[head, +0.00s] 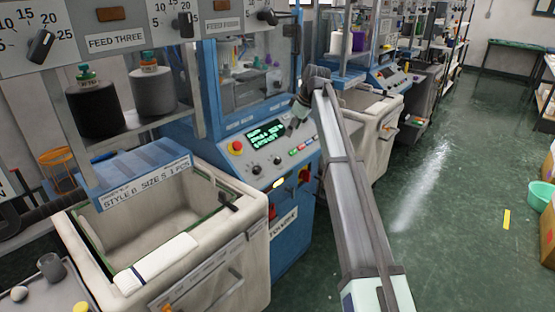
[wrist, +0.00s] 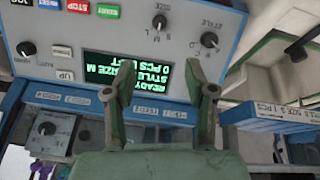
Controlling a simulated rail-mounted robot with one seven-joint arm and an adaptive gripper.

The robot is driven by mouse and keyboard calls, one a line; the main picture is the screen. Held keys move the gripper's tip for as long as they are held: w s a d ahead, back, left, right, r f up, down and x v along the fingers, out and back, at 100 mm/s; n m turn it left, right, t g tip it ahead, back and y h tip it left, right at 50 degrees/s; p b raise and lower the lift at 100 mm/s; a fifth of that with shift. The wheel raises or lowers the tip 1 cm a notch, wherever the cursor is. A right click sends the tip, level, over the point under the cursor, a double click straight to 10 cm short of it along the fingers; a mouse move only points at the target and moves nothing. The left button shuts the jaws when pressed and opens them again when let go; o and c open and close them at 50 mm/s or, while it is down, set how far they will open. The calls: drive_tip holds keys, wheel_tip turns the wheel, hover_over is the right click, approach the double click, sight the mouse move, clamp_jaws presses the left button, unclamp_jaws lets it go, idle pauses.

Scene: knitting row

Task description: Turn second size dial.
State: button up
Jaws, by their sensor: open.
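The blue knitting machine's grey control panel (head: 262,150) stands in the middle of the head view. Two black dials sit below its lit green display (head: 265,133): a left dial (head: 255,169) and a right dial (head: 277,160). The wrist view shows the panel upside down, with a dial near a style label (wrist: 209,40) and another dial (wrist: 160,22) beside it. The display (wrist: 128,73) includes "SIZE M". My gripper (wrist: 152,85) is open and empty, its fingers apart in front of the panel. It also shows in the head view (head: 297,125).
A red stop button (head: 236,147) and several coloured buttons share the panel. A cream bin (head: 235,205) stands before the machine at left, another bin (head: 385,105) at right. A blue label box (head: 145,175) sits above the left bin. The green floor (head: 450,180) at right is largely clear.

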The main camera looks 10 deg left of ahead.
sight(279, 159)
drive_tip(key=p+x, duration=0.3)
drive_tip(key=x, duration=1.4)
drive_tip(key=shift+f, duration=0.15)
clamp_jaws()
